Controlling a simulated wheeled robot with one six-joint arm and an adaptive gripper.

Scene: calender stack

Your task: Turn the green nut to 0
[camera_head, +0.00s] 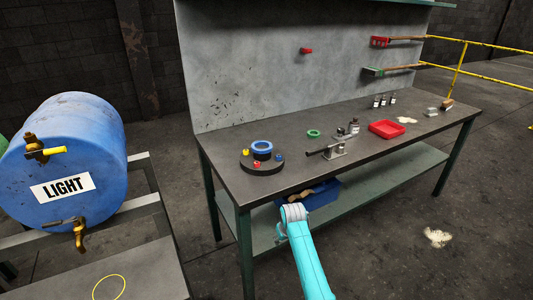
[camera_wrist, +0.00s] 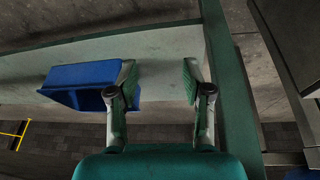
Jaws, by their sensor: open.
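A small green ring (camera_head: 313,134) lies flat on the dark workbench top in the head view, right of a round dark base (camera_head: 262,162). It may be the green nut; no number or scale is readable on it. The base carries a blue ring (camera_head: 262,147) and small red, yellow and blue pieces around it. My gripper (camera_wrist: 158,82) is open and empty in the wrist view, its fingers wide apart over the pale lower shelf. In the head view my arm is in front of the bench, and its fingers cannot be made out. The green ring is not in the wrist view.
A blue bin (camera_wrist: 85,82) is on the lower shelf (camera_wrist: 165,48), beside one finger in the wrist view. A green bench leg (camera_wrist: 232,85) stands right of the fingers. On the bench are a clamp-like tool (camera_head: 333,151), bottles and a red tray (camera_head: 387,129).

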